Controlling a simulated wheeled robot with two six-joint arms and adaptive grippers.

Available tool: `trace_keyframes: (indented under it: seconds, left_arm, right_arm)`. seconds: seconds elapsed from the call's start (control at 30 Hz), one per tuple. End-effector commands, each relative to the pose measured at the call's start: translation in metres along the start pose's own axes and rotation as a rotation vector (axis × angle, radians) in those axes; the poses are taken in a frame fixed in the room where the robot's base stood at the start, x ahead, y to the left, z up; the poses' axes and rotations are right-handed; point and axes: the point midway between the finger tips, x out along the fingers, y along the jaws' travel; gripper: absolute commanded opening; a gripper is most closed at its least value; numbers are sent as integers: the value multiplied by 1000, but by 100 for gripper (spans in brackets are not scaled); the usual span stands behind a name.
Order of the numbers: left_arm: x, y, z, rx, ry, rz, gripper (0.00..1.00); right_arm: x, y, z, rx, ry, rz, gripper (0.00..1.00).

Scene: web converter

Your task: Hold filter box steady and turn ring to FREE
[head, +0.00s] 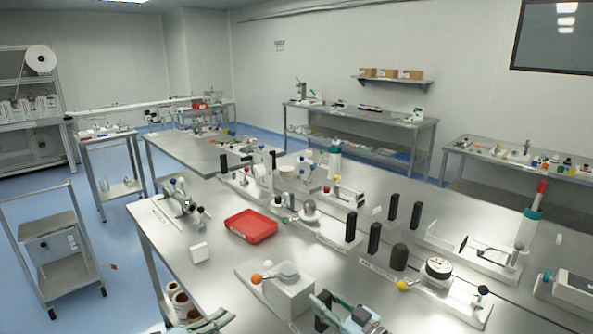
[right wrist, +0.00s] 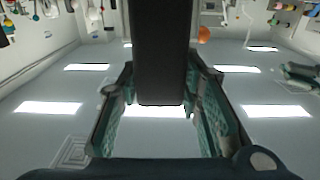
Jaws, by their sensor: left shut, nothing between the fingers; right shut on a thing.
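A white box (head: 287,298) stands near the table's front edge, with a pale round disc (head: 288,270) on top and an orange ball (head: 256,279) at its left. I take these for the filter box and its ring with lever; no FREE mark is readable. The orange ball also shows in the right wrist view (right wrist: 204,34). My left gripper (head: 205,322) is shut and empty at the bottom edge, left of the box. My right gripper (head: 345,312) is right of the box; in the right wrist view, its fingers are shut on a black block (right wrist: 160,55), whose identity I cannot tell.
A red tray (head: 251,225) lies behind the box, with a small white block (head: 199,252) to its left. A round dial (head: 439,267) with a yellow ball and several black posts (head: 374,238) stand to the right. Bare tabletop lies between the tray and the box.

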Motion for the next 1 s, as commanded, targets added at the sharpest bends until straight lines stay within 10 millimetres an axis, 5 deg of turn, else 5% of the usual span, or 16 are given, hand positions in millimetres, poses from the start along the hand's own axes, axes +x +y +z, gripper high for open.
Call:
trace_keyframes:
  seconds: [0.07, 0.1, 0.23, 0.67, 0.87, 1.0]
  left_arm:
    - [0, 1, 0, 0, 0, 0, 0]
    - [0, 1, 0, 0, 0, 0, 0]
    - [0, 1, 0, 0, 0, 0, 0]
    - [0, 0, 0, 0, 0, 0, 0]
    - [0, 0, 0, 0, 0, 0, 0]
    - [0, 0, 0, 0, 0, 0, 0]
  right_arm:
    - [-1, 0, 3, 3, -6, 2, 0]
    - [-1, 0, 3, 3, -6, 2, 36]
    - [0, 0, 1, 1, -2, 2, 56]
    - [1, 0, -6, 0, 4, -4, 56]
    - [0, 0, -28, -4, 6, 1, 56]
    - [1, 1, -64, -8, 6, 0, 56]
